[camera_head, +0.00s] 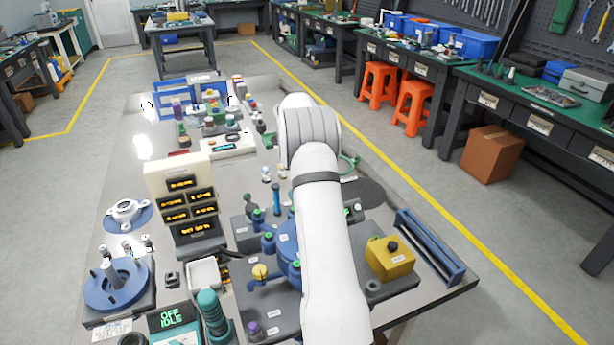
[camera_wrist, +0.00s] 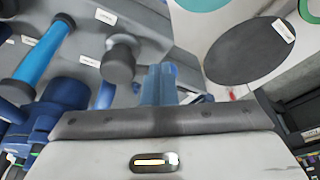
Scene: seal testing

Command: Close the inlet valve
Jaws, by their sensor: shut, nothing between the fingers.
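My gripper (camera_wrist: 158,85) shows in the wrist view, its blue fingers together and empty. A grey round knob (camera_wrist: 118,62) on a grey block is just left of the fingers, apart from them in the picture; whether they touch in depth I cannot tell. In the head view my white arm hides the gripper and part of a blue valve assembly (camera_head: 287,262). That assembly has a yellow knob (camera_head: 260,271) on its left and green knobs (camera_head: 268,236). The small labels are unreadable, so I cannot tell which one is the inlet valve.
A bright blue cylinder (camera_wrist: 42,50) stands left in the wrist view. A dark disc (camera_wrist: 250,50) lies at the right. On the bench (camera_head: 120,190) are a yellow box with a black button (camera_head: 390,258), a blue rail frame (camera_head: 428,246) and a cream display unit (camera_head: 180,185).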

